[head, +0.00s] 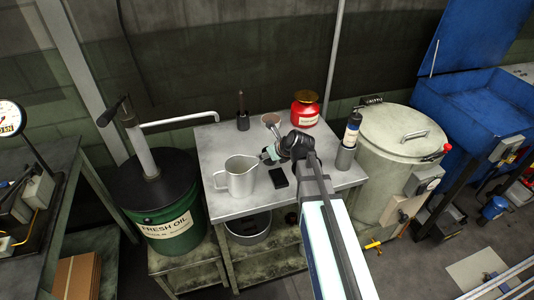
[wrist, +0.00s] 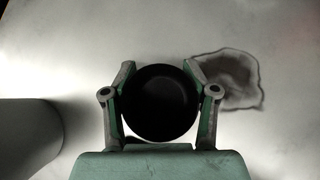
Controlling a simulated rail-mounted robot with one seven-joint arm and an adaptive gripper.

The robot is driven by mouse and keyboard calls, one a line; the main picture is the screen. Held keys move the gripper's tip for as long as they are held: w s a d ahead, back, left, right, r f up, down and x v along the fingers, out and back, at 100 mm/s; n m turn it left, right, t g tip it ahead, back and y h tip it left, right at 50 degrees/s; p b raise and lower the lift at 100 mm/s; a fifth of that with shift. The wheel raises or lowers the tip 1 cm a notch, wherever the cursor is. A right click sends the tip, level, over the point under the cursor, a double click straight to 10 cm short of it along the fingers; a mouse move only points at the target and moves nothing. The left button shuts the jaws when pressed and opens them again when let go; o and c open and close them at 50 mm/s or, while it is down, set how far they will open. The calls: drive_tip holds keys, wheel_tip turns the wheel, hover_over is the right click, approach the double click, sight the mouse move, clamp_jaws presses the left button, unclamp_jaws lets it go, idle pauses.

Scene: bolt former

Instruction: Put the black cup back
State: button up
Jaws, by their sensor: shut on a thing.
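The black cup (wrist: 160,103) shows in the wrist view as a dark round shape between the two fingers of my gripper (wrist: 160,95). Both fingers press on its sides, so my gripper is shut on it. In the head view my gripper (head: 268,154) is over the metal table (head: 225,143), just right of a metal pitcher (head: 241,178).
A dark slim-necked item (head: 242,112), a small round-topped item (head: 271,119), a red can (head: 305,109) and a spray bottle (head: 352,127) stand around.

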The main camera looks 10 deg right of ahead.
drive_tip(key=o, duration=1.3)
drive_tip(key=v, duration=1.1)
drive_tip(key=shift+d+r+b, duration=0.1)
drive_tip(key=shift+b, duration=0.2)
drive_tip(key=shift+s+d+r, duration=0.1)
drive_tip(key=shift+s+r, duration=0.1)
drive_tip(key=shift+c, duration=1.3)
drive_tip(key=shift+s+r, duration=0.1)
drive_tip(key=shift+r, duration=0.05)
